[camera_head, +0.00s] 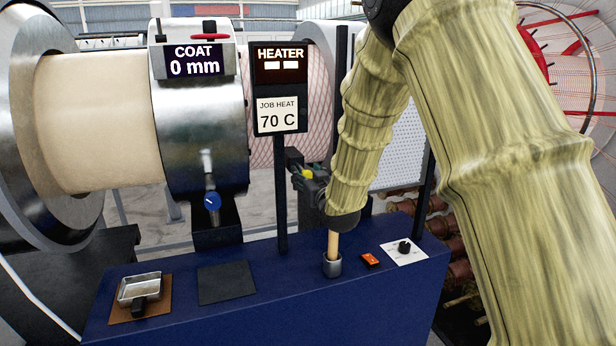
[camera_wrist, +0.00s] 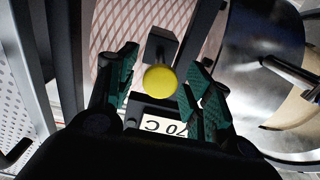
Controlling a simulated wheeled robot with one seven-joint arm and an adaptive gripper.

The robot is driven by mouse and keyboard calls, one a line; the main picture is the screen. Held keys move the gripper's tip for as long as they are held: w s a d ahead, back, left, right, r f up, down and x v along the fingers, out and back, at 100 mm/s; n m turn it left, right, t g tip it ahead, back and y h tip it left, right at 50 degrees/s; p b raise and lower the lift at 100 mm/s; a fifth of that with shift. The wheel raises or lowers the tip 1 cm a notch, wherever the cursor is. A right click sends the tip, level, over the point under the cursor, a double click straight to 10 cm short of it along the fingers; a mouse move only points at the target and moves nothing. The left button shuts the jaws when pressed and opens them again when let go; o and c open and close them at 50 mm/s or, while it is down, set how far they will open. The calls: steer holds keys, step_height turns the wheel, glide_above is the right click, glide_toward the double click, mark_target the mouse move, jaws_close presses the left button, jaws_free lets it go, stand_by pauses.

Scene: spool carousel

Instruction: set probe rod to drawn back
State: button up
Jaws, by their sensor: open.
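The round yellow knob (camera_head: 306,174), which I take for the end of the probe rod, shows small beside my wrist in the head view. In the wrist view the yellow knob (camera_wrist: 160,80) faces the camera, with a dark grey block (camera_wrist: 161,46) behind it. The rod's shaft is hidden, so I cannot tell how far it is drawn out. My gripper (camera_wrist: 158,82) is open. Its green-padded fingers stand either side of the knob, with gaps visible. In the head view my gripper (camera_head: 300,167) is mostly dark and partly hidden by my arm.
The heater post (camera_head: 281,190) stands close to my gripper, left of it. A steel coating drum (camera_head: 203,130) reading "0 mm" is further left. The blue bench (camera_head: 330,310) below carries a wooden handle in a metal cup (camera_head: 332,265), an orange switch (camera_head: 371,260) and a metal tray (camera_head: 139,288).

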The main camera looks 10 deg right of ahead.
steer(key=s+d, duration=0.1)
steer(key=s, duration=1.1)
steer(key=shift+d, duration=0.2)
steer(key=s+f+g+h, duration=0.1)
steer(key=s+f+g, duration=0.3)
steer(key=f, duration=0.8)
steer(key=s+d+f+m+g, duration=0.15)
steer(key=s+f, duration=0.45)
steer(key=f, duration=0.6)
steer(key=s+f+g+h, duration=0.1)
steer(key=s+f+g, duration=0.2)
steer(key=s+f, duration=0.55)
steer(key=s+f+g, duration=0.4)
steer(key=s+f, duration=0.7)
steer(key=s, duration=0.4)
steer(key=s+f+g, duration=0.5)
steer(key=s+f, duration=0.6)
steer(key=s, duration=0.3)
steer(key=shift+s, duration=0.35)
